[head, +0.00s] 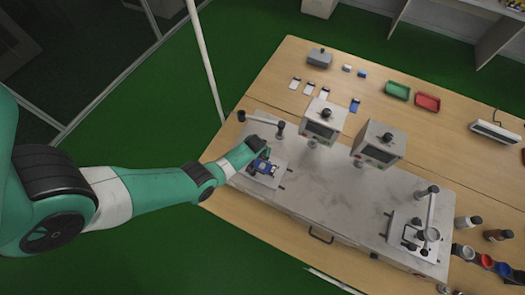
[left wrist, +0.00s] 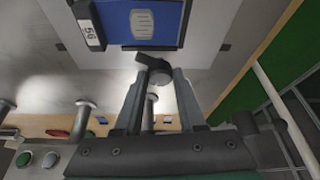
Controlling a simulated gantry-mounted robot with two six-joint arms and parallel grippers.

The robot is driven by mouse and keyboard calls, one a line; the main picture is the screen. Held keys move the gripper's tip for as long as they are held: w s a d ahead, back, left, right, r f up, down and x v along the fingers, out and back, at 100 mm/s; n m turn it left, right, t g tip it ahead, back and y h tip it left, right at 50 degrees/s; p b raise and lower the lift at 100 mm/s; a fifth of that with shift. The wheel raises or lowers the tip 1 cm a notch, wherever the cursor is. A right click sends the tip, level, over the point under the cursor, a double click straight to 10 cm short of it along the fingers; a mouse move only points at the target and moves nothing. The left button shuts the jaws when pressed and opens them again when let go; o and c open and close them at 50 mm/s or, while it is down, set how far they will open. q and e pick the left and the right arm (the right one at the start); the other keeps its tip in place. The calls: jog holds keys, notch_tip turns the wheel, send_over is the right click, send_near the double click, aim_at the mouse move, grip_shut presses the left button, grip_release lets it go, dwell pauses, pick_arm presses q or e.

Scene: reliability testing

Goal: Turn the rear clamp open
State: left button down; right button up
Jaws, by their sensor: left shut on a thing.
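A blue device (head: 262,167) lies on the left test plate (head: 270,182) of the bench. In the left wrist view the blue device (left wrist: 145,20) has a dark frame and a small tag reading 56. A small dark clamp piece with a pale round end, apparently the rear clamp (left wrist: 152,64), is at its edge. My left gripper (head: 260,151) reaches down beside the device, and its fingers (left wrist: 160,82) are shut on the clamp piece. Its exact turn is hard to tell. The gripper partly hides the clamp in the head view. My right gripper is out of view.
Two grey instrument boxes (head: 322,122) (head: 378,144) stand along the bench. A second plate with fittings (head: 418,237) is at right. The marble top between the plates is clear.

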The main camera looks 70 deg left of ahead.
pick_arm(q)
jog(key=n, duration=0.2)
jog(key=shift+w+d+n+g+y, duration=0.1)
jog(key=shift+n+g+y, duration=0.2)
jog(key=shift+g, duration=0.1)
jog(key=shift+n+g, duration=0.5)
jog(key=shift+n, duration=0.8)
jog(key=c, duration=0.5)
grip_release()
